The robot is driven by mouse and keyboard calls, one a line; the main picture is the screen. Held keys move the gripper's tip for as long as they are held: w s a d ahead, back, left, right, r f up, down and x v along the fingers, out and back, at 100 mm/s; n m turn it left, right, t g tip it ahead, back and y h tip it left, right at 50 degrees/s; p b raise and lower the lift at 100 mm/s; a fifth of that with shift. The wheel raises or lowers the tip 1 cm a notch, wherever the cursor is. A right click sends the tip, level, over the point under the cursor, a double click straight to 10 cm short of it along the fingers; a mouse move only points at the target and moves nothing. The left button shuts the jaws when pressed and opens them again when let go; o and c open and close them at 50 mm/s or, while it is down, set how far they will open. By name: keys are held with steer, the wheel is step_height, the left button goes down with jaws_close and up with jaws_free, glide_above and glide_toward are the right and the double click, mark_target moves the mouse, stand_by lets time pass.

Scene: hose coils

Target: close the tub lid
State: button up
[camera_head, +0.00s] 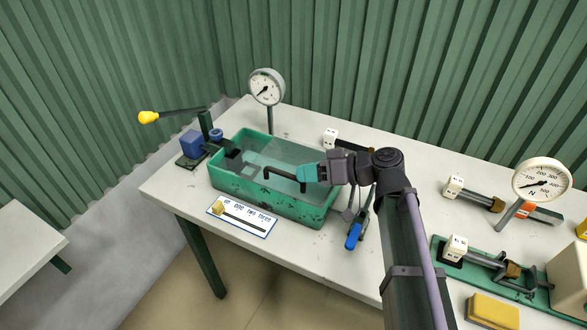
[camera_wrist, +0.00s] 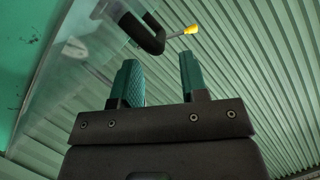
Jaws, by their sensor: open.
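The green tub (camera_head: 262,204) stands at the left end of the white table in the head view. A clear lid (camera_head: 284,158) shows over the tub, with a black bar handle (camera_head: 284,179); I cannot tell its exact angle. My gripper (camera_head: 304,174) is over the right part of the tub, at the handle's right end. In the wrist view, my gripper (camera_wrist: 161,76) has its two teal fingers apart with nothing between them. The black handle (camera_wrist: 142,34) lies beyond the fingertips, a little left of their middle, beside the clear lid pane (camera_wrist: 88,50).
A dial gauge (camera_head: 266,88) stands behind the tub. A yellow-knobbed lever (camera_head: 150,117) and a blue block (camera_head: 192,143) are at its left. A label plate (camera_head: 241,219) lies in front. Blue-handled pliers (camera_head: 354,236) lie right of the tub, near my arm.

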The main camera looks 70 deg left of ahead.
steer(key=p+v, duration=0.1)
steer(key=v, duration=0.5)
steer(key=shift+w+d+r, duration=0.1)
steer(key=shift+w+r, duration=0.05)
